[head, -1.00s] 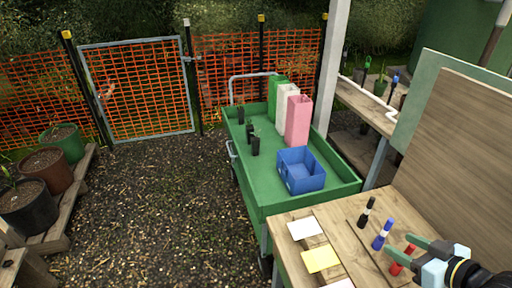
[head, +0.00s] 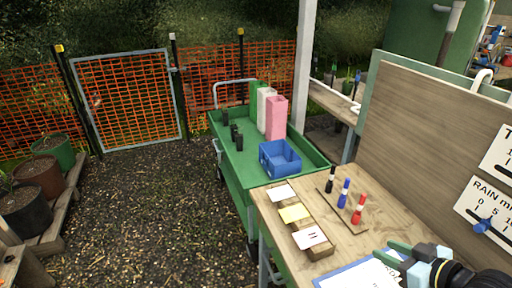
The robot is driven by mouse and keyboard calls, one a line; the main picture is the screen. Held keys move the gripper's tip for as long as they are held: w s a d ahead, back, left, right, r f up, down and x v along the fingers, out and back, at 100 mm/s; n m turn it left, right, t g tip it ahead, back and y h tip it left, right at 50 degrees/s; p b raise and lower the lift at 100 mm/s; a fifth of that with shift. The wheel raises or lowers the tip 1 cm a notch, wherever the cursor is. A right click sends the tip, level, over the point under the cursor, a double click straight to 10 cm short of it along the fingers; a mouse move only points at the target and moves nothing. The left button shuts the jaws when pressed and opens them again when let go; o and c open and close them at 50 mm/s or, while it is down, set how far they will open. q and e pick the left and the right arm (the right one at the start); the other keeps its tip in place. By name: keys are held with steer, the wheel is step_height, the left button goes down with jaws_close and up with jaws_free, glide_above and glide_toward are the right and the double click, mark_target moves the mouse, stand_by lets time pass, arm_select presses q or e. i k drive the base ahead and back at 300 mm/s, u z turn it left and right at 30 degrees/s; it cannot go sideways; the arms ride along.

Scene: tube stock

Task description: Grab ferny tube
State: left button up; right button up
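Several small black tubes (head: 239,142) stand in a row on the left side of the green cart tray (head: 225,165). They are too small and dark to tell which one is ferny. My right gripper (head: 380,249) is at the lower right, over the wooden bench, well apart from the tubes. Its two green fingers are spread with nothing between them. My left gripper is out of view.
The cart also holds green, white and pink (head: 276,118) tall containers and a blue crate (head: 280,158). The bench (head: 345,237) carries cards, black, blue and red (head: 358,208) markers and a clipboard (head: 352,275). An upright board (head: 425,120) stands behind. Gravel at left is open.

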mark_target(238, 137)
steer(key=u, duration=0.35)
steer(key=i, duration=1.4)
steer(key=u, duration=0.25)
steer(key=i, duration=1.55)
steer(key=z, duration=0.2)
